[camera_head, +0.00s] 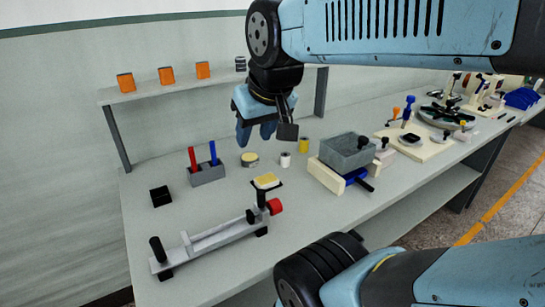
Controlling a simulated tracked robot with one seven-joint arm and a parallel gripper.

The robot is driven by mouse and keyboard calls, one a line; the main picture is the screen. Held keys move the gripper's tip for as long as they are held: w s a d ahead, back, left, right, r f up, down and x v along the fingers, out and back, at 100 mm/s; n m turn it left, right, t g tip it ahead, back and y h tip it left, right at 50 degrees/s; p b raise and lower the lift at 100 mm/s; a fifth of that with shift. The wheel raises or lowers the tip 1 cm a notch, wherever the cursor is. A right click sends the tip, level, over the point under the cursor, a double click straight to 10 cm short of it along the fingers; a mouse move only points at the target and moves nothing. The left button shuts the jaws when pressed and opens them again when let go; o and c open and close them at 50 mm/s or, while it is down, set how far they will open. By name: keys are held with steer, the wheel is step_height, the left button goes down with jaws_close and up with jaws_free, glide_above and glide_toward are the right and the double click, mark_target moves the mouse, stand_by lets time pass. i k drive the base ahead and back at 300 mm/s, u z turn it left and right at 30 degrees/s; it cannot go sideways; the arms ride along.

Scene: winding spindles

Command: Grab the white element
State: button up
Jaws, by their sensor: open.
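A small white cylinder (285,160) stands on the grey bench. It is likely the white element, though it is small in the picture. My gripper (262,132) is open, points down and hangs above the bench, up and to the left of the white cylinder. It appears empty and apart from the cylinder. The gripper's far side is partly hidden by its own body.
Close by stand a yellow cylinder (304,146) and a round yellow-topped part (249,159). A grey bin (346,151) is to the right. A holder (207,174) with red and blue rods is to the left. A spindle fixture (212,236) lies in front.

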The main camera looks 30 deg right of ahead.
mark_target(285, 158)
steer(key=z, duration=0.65)
steer(key=i, duration=0.1)
steer(key=u, duration=3.75)
steer(key=k, duration=2.05)
steer(key=z, duration=0.65)
